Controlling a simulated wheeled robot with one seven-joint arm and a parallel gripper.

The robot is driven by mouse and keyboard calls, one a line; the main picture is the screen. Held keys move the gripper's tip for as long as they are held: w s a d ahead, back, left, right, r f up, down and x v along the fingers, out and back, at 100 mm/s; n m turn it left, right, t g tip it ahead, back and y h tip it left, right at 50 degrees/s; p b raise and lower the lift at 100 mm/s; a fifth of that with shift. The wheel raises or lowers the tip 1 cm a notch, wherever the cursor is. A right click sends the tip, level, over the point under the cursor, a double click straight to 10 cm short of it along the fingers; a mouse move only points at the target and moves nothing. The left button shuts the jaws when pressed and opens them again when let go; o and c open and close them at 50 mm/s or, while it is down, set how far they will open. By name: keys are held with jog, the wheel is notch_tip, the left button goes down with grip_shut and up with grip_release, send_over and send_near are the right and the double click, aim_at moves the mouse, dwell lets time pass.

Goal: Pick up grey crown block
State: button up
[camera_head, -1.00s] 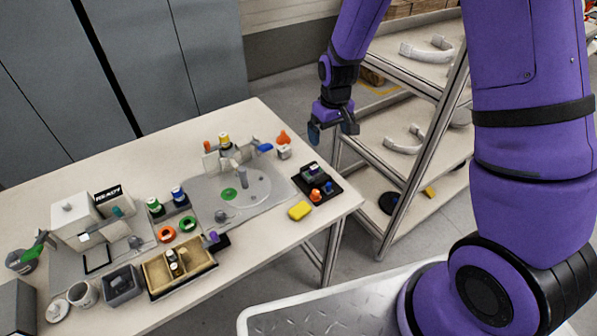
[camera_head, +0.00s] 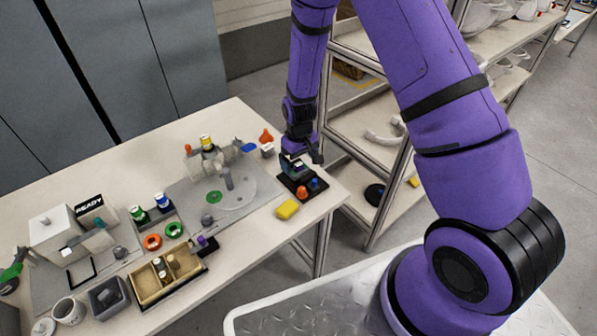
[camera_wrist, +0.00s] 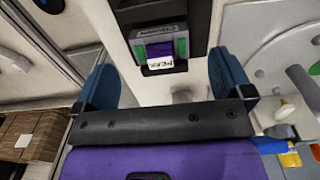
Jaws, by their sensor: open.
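A grey block (camera_wrist: 160,34) with lettering too small to read sits in a dark tray (camera_wrist: 201,32) in the wrist view; it looks like the crown block. A purple patch, green sides and a white label show at its near side. In the head view the block (camera_head: 295,168) is partly hidden at the tray's (camera_head: 287,184) back, below my gripper (camera_head: 301,160). My gripper is open and empty, its blue fingers (camera_wrist: 165,85) wide apart. In the wrist view the block lies ahead of the gap between them, and neither finger touches it.
An orange knob (camera_head: 302,192) and a blue knob (camera_head: 315,183) stand at the tray's front. A grey fixture plate (camera_head: 240,205) is to the left. A shelf rack (camera_head: 372,225) stands close on the right.

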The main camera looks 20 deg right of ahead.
aim_at(299, 164)
jog(key=shift+w+f, duration=0.15)
jog(key=shift+f, duration=1.95)
jog(key=c, duration=1)
jog(key=shift+a, duration=0.1)
